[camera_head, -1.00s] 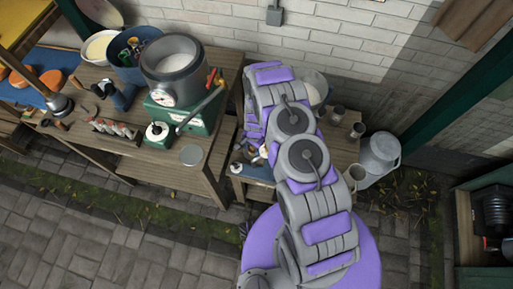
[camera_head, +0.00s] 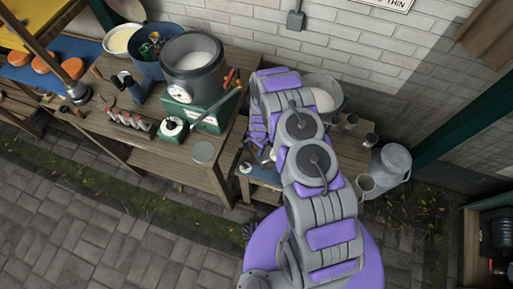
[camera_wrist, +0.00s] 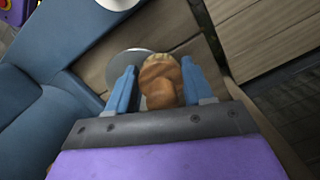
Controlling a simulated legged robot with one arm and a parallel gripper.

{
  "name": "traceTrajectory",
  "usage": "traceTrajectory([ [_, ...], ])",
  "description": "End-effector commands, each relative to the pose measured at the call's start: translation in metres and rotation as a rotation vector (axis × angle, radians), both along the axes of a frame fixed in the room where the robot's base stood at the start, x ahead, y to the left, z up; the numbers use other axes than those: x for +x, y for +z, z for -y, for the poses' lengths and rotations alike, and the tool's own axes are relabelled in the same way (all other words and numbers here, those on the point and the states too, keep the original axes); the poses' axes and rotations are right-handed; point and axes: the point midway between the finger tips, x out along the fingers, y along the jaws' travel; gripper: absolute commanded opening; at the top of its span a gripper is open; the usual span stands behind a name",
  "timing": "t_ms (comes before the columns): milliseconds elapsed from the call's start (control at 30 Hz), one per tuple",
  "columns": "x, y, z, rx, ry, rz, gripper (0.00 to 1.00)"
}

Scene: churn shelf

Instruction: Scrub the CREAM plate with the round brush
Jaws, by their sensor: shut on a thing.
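In the wrist view my gripper (camera_wrist: 158,88) is shut on a brown wooden piece with a paler tip (camera_wrist: 160,80). It looks like the round brush, though its bristles cannot be made out. A pale grey-white round disc (camera_wrist: 122,66) lies just beyond the fingertips, partly covered by the held piece and a finger. It may be the cream plate; its colour does not settle this. Whether the held piece touches the disc cannot be told. In the head view my gripper is hidden behind my arm, above the low bench at the wall.
A wooden table (camera_head: 165,166) on the left bears a large grey pot (camera_head: 192,66) on a green base and a blue bucket (camera_head: 150,66). The low bench carries mugs (camera_head: 370,141). A grey milk can (camera_head: 390,166) stands to its right. The paving in front is clear.

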Motion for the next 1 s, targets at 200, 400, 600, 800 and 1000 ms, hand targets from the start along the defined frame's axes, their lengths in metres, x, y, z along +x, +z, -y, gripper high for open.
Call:
traceTrajectory([
  [200,0.001,0.023,0.000,0.001,-0.001,0.005,0.18],
  [400,0.001,0.041,0.001,0.001,0.000,0.003,0.18],
  [600,0.000,0.055,0.001,0.001,0.000,0.001,0.18],
  [800,0.000,0.055,0.000,0.000,0.000,0.001,0.18],
  [1000,0.000,0.059,0.000,0.001,0.000,0.002,0.18],
])
